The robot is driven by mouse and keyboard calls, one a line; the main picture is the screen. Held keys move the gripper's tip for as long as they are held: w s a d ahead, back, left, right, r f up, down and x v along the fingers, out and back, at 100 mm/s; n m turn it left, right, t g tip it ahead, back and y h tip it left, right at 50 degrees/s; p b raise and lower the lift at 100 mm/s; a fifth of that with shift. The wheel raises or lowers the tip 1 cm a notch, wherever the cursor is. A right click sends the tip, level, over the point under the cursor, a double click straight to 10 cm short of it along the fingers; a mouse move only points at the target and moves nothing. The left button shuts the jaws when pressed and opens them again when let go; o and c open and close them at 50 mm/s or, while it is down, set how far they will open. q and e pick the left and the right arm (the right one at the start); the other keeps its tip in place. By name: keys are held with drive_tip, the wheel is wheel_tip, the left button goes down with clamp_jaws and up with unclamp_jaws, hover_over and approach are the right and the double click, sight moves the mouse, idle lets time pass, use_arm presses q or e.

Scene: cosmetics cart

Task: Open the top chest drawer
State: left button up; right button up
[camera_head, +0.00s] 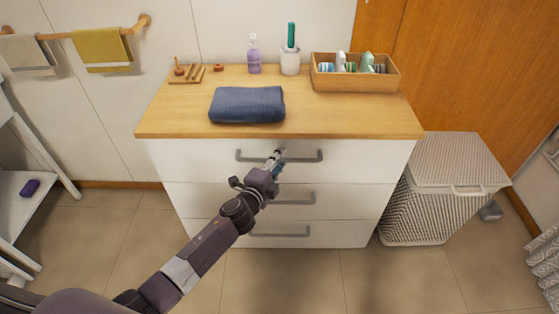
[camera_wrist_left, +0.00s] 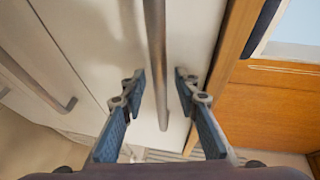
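The top chest drawer (camera_head: 190,163) is white and looks closed, flush under the wooden top. Its grey bar handle (camera_head: 305,157) runs across the front. My left gripper (camera_head: 277,157) is at the middle of this handle. In the left wrist view, its two blue-padded fingers (camera_wrist_left: 158,85) are open. The top drawer's handle (camera_wrist_left: 155,40) passes between them, with a gap visible on each side. Whether the fingertips reach past the bar is hard to tell. My right gripper is not in view.
Two lower drawers with handles (camera_head: 290,198) sit below. A folded blue towel (camera_head: 247,104), a purple bottle (camera_head: 254,55), a cup (camera_head: 290,62) and a wooden box (camera_head: 355,83) stand on top. A wicker hamper (camera_head: 445,190) is at right. The floor in front is clear.

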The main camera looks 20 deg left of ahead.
use_arm(q)
clamp_jaws()
drive_tip(key=shift+f, duration=0.1)
idle(0.5)
